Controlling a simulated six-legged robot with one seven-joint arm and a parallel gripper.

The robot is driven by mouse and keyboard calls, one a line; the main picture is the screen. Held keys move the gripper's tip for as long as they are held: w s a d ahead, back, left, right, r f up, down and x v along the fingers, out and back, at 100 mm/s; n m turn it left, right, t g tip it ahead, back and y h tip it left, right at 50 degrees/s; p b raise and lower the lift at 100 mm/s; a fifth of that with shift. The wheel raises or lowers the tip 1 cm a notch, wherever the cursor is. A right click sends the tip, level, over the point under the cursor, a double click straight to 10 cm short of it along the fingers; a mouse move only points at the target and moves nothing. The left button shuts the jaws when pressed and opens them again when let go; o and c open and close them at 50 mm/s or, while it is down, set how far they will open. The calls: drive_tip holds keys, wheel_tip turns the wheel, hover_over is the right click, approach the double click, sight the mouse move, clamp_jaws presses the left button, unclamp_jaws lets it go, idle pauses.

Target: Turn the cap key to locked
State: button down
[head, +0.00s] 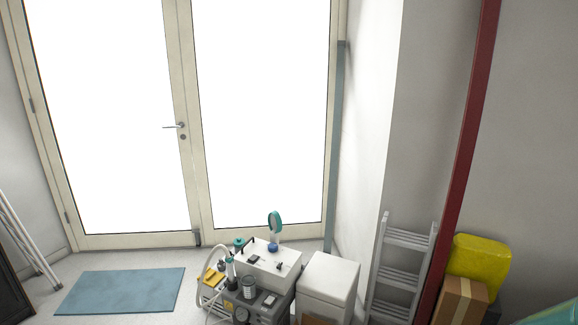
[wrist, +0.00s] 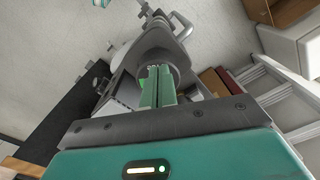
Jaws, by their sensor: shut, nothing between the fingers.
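A dental compressor unit (head: 243,298) with a white box top (head: 262,262) stands on the floor at the lower middle of the head view. On its white top are a blue round part (head: 273,247), a teal-rimmed round piece above it, and small dark parts (head: 279,266). One of these may be the cap key; it is too small to tell, and its turn cannot be read. My gripper (wrist: 158,82) shows in the wrist view with its green fingers together and empty. It is not seen at the compressor. A grey rounded body sits just beyond the fingertips.
A white cabinet (head: 328,285) stands close right of the compressor. A grey step ladder (head: 405,262), yellow container (head: 478,268) and cardboard box (head: 461,300) are further right. A blue mat (head: 120,291) lies on open floor at left, before glazed doors (head: 262,120).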

drive_tip(key=shift+a+r, duration=0.1)
drive_tip(key=shift+a, duration=0.1)
wheel_tip(320, 180, up, 6)
drive_tip(key=shift+f, duration=0.1)
idle(0.3)
